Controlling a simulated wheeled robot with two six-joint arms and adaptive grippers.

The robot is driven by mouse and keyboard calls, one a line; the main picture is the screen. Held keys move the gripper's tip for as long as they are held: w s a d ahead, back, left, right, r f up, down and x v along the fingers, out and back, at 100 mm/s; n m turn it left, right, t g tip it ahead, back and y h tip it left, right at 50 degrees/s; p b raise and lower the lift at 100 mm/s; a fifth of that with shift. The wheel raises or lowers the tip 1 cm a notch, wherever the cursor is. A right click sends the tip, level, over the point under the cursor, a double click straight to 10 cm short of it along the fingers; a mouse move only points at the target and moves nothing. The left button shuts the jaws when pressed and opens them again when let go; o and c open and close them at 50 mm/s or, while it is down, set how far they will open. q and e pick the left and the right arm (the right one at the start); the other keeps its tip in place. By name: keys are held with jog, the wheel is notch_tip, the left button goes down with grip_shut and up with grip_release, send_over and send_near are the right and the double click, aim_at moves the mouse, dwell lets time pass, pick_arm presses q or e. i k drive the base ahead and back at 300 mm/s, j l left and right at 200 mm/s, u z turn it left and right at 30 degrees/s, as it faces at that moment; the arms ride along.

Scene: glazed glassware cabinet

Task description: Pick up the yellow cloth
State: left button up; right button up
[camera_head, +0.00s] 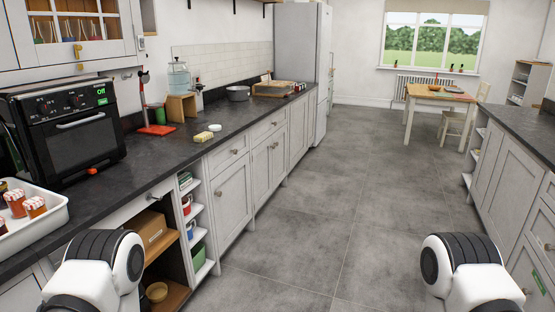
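A small pale yellow folded thing (203,137), which looks like the yellow cloth, lies on the dark worktop (180,150) near its front edge, in the left half of the head view. A smaller whitish thing (215,127) lies just behind it. They are too small to make out their material for sure. Only parts of my two arms show, at the bottom left and bottom right. Neither gripper is in view, and nothing touches the yellow thing.
A black oven (72,128) and a white tray of jars (40,220) stand on the left of the worktop. A red stand (157,129), wooden box (181,108) and pot (238,93) stand further back. Open shelves (200,225) are below. The grey floor (310,200) is clear.

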aim_at(206, 136)
jog(key=i+l+u, duration=0.1)
jog(key=i, duration=0.45)
jog(key=i+l+u, duration=0.15)
jog(key=i, duration=0.4)
jog(key=i+l+u, duration=0.1)
jog(key=i, duration=0.45)
jog(key=l, duration=0.1)
